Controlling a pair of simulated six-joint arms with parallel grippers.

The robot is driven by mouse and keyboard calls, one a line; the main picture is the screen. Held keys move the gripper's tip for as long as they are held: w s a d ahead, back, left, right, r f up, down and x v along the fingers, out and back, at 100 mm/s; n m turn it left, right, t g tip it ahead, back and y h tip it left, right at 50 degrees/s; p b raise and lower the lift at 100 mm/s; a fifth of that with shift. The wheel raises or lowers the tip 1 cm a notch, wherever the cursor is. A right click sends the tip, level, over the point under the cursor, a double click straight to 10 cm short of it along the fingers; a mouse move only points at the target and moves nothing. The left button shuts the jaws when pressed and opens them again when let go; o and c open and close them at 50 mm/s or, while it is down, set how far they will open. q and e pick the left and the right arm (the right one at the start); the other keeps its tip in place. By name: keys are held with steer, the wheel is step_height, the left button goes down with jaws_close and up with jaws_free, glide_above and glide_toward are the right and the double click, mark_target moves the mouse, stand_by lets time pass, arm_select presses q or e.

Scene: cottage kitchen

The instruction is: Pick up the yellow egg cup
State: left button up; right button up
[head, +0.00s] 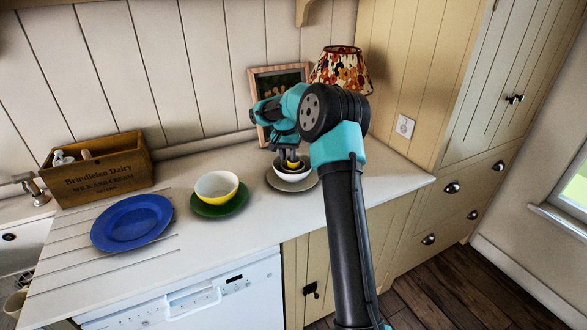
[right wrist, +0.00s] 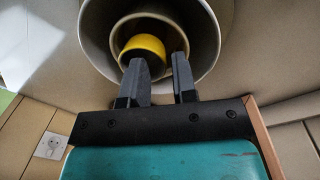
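The yellow egg cup (head: 293,164) is small and sits inside a white bowl (head: 293,175), which stands on a pale saucer (head: 311,182) on the worktop. My right gripper (head: 289,154) points down right above the egg cup in the head view. In the right wrist view, the egg cup (right wrist: 143,46) lies within the bowl's rim. There my right gripper (right wrist: 158,62) is open, with a clear gap between its fingers. The left-hand finger overlaps the lower edge of the cup, and I cannot tell whether it touches it. My left gripper is not in view.
A yellow-and-white bowl (head: 216,186) on a green plate (head: 219,207) stands left of the saucer. A blue plate (head: 131,222) and a wooden crate (head: 97,172) are farther left. A picture frame (head: 260,78) and a patterned lamp (head: 342,70) stand behind my right arm.

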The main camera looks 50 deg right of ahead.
steer(key=shift+f, duration=0.2)
stand_by(0.3)
jaws_close()
